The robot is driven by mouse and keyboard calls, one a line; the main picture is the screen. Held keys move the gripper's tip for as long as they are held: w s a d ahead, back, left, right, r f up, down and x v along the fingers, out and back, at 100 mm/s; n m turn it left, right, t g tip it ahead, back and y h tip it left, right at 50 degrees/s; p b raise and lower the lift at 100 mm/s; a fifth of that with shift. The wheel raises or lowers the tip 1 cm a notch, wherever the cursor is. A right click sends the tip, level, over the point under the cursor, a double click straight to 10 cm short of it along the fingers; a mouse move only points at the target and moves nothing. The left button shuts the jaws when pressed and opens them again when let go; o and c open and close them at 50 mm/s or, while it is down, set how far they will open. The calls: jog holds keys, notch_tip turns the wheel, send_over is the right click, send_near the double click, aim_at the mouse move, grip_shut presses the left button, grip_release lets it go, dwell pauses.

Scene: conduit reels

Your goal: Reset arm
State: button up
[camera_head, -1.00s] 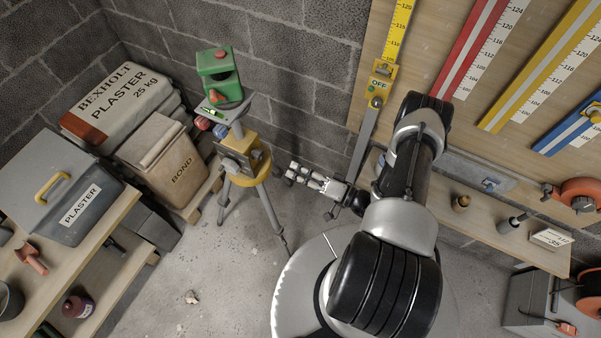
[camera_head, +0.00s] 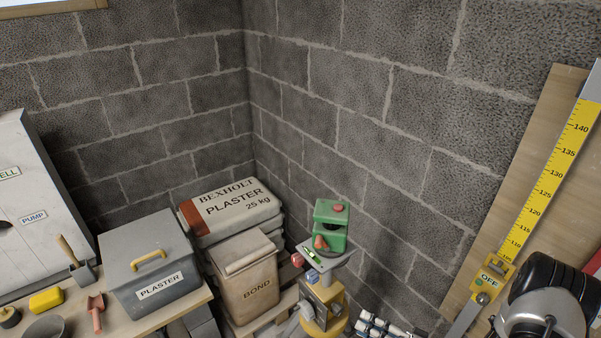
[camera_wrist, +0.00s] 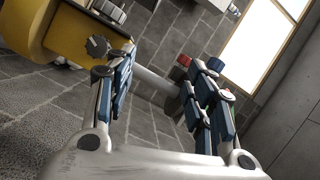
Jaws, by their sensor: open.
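My gripper (camera_wrist: 163,82) is open in the wrist view, with two fingers with blue parts spread apart. I see nothing clasped between them. In the head view, my gripper (camera_head: 388,326) shows only in part at the bottom edge, just right of the tripod's yellow head (camera_head: 322,306). My arm (camera_head: 545,310) is cut off at the lower right, and its middle is out of the frame. In the wrist view, a yellow body (camera_wrist: 55,35) with a dark knob stands close to the left finger; I cannot tell whether they touch.
A green device (camera_head: 331,224) sits on the tripod's plate. A BOND bin (camera_head: 246,277), plaster sacks (camera_head: 230,207) and a grey PLASTER box (camera_head: 150,262) stand left of it. Block walls close the corner.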

jog(key=s+a+r+n+g+h, duration=0.1)
jog(key=s+a+r+n+g, duration=0.1)
jog(key=s+a+r+g, duration=0.3)
jog(key=a+r+n+g+h, duration=0.1)
jog(key=r+g+h, duration=0.1)
jog(key=r, duration=0.6)
jog(key=s+a+r+n+g+h, duration=0.1)
jog(key=s+a+r+n+g, duration=0.1)
jog(key=s+r+g, duration=0.3)
jog(key=s+d+r+m+t+h, duration=0.1)
jog(key=s+d+r+t+h, duration=0.3)
jog(key=s+r+t+h, duration=0.3)
notch_tip(320, 180, up, 6)
jog(key=s+h, duration=0.1)
jog(key=h, duration=0.2)
jog(key=shift+s+m, duration=0.2)
jog(key=shift+m, duration=0.2)
jog(key=shift+o, duration=0.3)
jog(key=shift+f, duration=0.15)
